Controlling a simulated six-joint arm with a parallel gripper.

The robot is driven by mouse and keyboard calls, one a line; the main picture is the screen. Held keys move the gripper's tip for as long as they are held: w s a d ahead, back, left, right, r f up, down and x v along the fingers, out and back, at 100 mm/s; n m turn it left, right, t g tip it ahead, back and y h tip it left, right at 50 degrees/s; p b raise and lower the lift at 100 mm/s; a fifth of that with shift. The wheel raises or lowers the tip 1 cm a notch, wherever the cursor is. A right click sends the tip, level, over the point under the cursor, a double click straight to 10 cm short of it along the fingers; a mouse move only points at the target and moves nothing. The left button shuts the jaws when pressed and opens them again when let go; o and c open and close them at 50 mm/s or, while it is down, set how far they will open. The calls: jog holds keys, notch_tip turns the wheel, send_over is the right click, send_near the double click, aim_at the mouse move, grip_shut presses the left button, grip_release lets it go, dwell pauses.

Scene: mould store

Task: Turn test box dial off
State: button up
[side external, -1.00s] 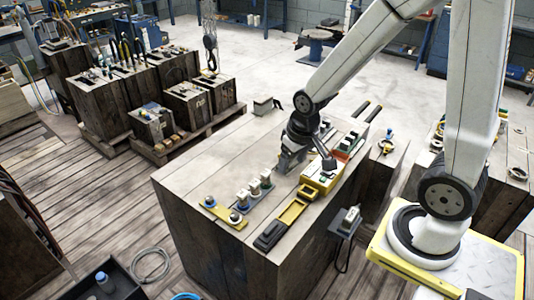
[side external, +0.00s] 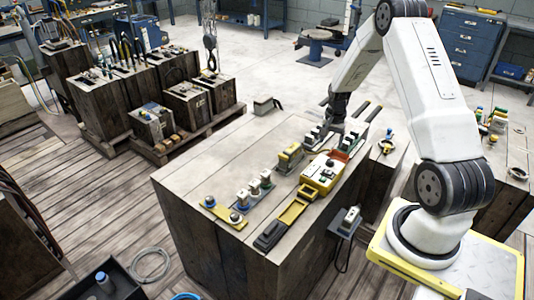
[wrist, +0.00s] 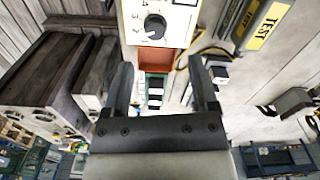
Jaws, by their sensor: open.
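The yellow test box (side external: 322,176) sits on the wooden block, toward its right edge. In the wrist view its pale panel (wrist: 182,30) shows at the top, with the round black dial (wrist: 155,26) and numerals around its left side. A white mark shows on the dial, but I cannot tell its exact setting. My gripper (wrist: 162,78) is open, its two fingers apart with nothing held between them. The dial lies beyond the fingertips, not touched. In the side view my gripper (side external: 336,112) is at the far end of the block, behind the test box.
A red-orange tray (wrist: 154,58) with small parts lies beside the box. A yellow-topped component (side external: 289,158), several upright white parts and a yellow frame (side external: 293,212) stand on the block (side external: 210,165). A grey box (side external: 349,218) hangs at its right side. The block's far left top is clear.

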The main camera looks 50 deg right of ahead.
aim_at(330, 160)
jog(key=shift+s+d+f, duration=0.25)
jog(key=shift+d+f, duration=0.1)
jog(key=shift+d, duration=0.25)
jog(key=shift+f, duration=0.15)
jog(key=shift+f, duration=3.75)
grip_shut()
